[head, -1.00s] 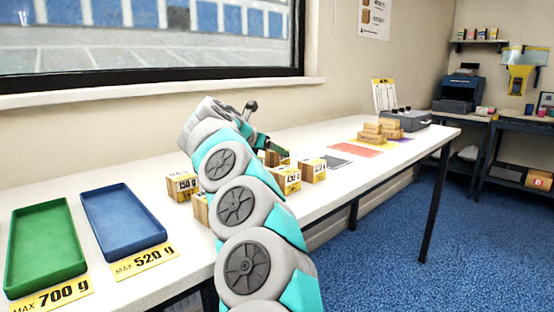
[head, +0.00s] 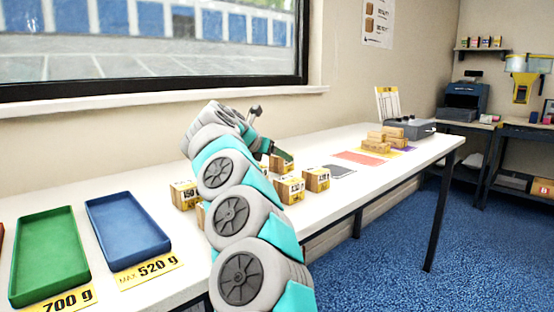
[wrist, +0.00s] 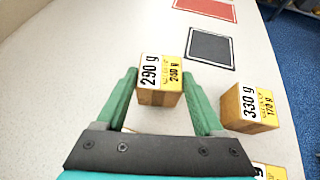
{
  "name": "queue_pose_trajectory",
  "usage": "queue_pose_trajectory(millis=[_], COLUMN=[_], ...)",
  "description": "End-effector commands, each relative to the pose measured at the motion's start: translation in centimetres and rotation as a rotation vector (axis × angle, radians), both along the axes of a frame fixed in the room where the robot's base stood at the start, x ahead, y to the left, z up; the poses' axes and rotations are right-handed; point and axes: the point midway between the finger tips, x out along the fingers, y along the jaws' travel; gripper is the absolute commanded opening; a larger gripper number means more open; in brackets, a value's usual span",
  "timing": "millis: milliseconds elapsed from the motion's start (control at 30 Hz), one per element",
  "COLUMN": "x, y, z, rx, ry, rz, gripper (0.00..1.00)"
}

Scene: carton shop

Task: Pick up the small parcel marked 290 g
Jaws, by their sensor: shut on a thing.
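The small parcel marked 290 g (wrist: 160,79) is a brown carton with a white and yellow label on top. In the wrist view it sits between the two green fingers of my gripper (wrist: 161,84), which is shut on it. In the head view my gripper (head: 274,156) is over the table, partly hidden by my arm, and the parcel's label cannot be read there. I cannot tell whether the parcel touches the table.
A parcel marked 330 g (wrist: 249,107) stands close to the right of my gripper. Another labelled parcel (head: 185,195) is left of my arm. A green tray (head: 84,276) and a blue tray (head: 163,247) lie at the left. Stacked cartons (head: 376,147) stand farther along the table.

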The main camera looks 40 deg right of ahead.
Motion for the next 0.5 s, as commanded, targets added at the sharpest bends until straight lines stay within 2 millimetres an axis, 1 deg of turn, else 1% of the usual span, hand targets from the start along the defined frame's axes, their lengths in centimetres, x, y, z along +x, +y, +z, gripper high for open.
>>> queue_pose_trajectory(millis=[33, 233, 300, 433, 500], x=[0.0, 0.1, -0.2, 0.0, -0.3], y=[0.0, 0.1, -0.2, 0.0, -0.3], z=[0.9, 4.5, 5.2, 6.8, 7.3], rx=[-0.003, -0.005, -0.005, -0.006, -0.006], ry=[-0.004, -0.005, -0.003, -0.003, -0.004], rz=[-0.003, -0.002, -0.010, -0.004, -0.010], gripper=[0.00, 0.00, 0.00, 0.00, 0.00])
